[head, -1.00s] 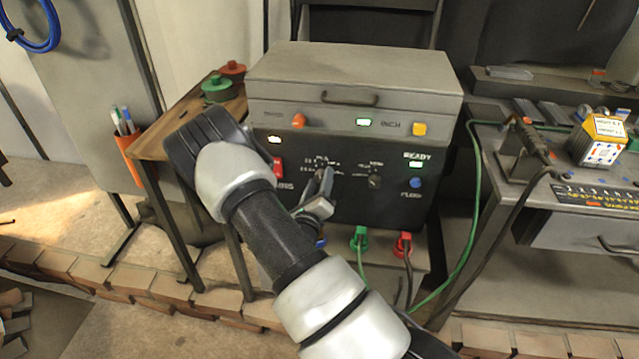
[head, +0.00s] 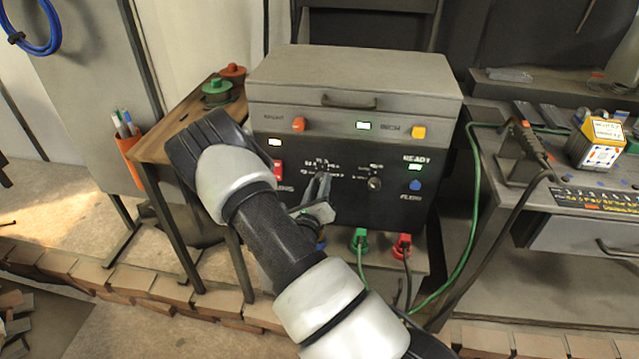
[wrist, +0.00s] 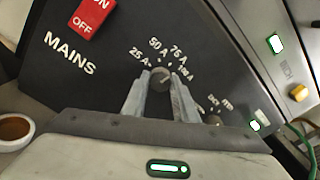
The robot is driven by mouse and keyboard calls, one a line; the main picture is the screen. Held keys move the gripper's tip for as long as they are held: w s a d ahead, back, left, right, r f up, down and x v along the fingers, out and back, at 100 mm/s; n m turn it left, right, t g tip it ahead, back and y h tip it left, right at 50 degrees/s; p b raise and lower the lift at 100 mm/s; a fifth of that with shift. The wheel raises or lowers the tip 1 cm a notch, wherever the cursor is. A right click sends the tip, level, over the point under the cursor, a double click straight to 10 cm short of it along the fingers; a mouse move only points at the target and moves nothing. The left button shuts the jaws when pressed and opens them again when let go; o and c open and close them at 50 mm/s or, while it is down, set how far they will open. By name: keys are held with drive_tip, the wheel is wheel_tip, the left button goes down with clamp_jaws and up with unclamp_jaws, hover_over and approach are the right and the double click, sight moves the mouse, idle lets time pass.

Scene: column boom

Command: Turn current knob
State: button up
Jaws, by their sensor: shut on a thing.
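The current knob (wrist: 159,78) is a small dark round knob on the black front panel of the power unit (head: 360,205). White labels 25 A, 50 A and 75 A and a further, less clear one arc around it in the wrist view. My gripper (wrist: 160,88) is shut on the knob, one grey finger on each side. In the head view my gripper (head: 320,182) reaches the panel from below and its fingers mostly hide the knob. I cannot tell for sure which mark the knob points at.
A second knob (head: 374,184) sits right of the current knob. The red MAINS switch (wrist: 90,18) is to the left. Green (head: 359,240) and red (head: 402,246) cable plugs stick out below. The bench (head: 580,215) at right holds tools and boxes.

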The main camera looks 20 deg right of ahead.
drive_tip(key=m+p, duration=0.1)
drive_tip(key=m, duration=0.5)
drive_tip(key=shift+m, duration=0.4)
idle(0.4)
drive_tip(key=o, duration=1.1)
drive_tip(key=shift+c, duration=0.2)
drive_tip(key=shift+a, duration=0.1)
drive_tip(key=p+v, duration=0.2)
drive_tip(key=v, duration=1.5)
drive_tip(key=shift+s+r, duration=0.25)
drive_tip(key=shift+r, duration=0.1)
